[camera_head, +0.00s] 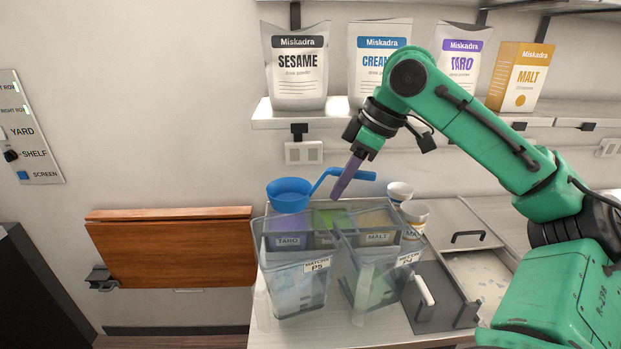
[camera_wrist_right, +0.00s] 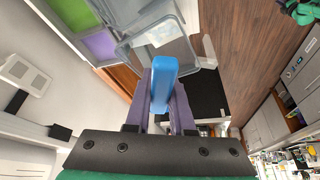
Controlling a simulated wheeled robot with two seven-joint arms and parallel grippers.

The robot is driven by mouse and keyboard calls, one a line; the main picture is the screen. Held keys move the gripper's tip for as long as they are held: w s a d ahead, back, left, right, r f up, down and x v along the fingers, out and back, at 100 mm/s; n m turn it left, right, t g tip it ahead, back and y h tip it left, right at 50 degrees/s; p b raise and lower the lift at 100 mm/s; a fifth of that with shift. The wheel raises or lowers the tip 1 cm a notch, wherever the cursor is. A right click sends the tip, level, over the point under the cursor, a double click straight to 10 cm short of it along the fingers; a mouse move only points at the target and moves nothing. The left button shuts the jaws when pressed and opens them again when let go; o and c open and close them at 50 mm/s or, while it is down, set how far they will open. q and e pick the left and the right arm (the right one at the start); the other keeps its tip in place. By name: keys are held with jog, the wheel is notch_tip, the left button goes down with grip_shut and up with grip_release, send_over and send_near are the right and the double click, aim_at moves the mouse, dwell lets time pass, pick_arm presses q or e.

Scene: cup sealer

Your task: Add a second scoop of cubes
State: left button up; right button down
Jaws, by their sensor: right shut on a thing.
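My right gripper (camera_head: 345,178) is shut on the handle of a blue scoop (camera_head: 289,194). The handle also shows between the purple fingers in the right wrist view (camera_wrist_right: 162,55). The scoop's round bowl hangs left of the gripper, over the back left of a clear rack (camera_head: 288,258). The rack has compartments labelled TARO (camera_head: 288,241), with purple contents, and MALT (camera_head: 377,238), with beige contents. A green one lies between them. Two deep clear bins stand at the front, a left one (camera_head: 298,288) and a right one (camera_head: 372,290). Single cubes cannot be made out. My left gripper is out of view.
Two pale cups (camera_head: 414,211) stand right of the rack. A dark tray with a white handle-like piece (camera_head: 424,290) and a steel lid (camera_head: 468,236) lie further right. Powder packs (camera_head: 298,66) stand on the shelf above. A brown wooden panel (camera_head: 170,250) is at the left.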

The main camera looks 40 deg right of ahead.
aim_at(372, 173)
jog(key=shift+s, duration=0.1)
jog(key=s+d+r, duration=0.1)
jog(key=s+r+b, duration=0.1)
jog(key=s, duration=0.1)
jog(key=s+d+r, duration=0.1)
jog(key=shift+s+d, duration=0.15)
jog(key=shift+d, duration=0.15)
dwell(0.4)
jog(key=shift+f, duration=0.1)
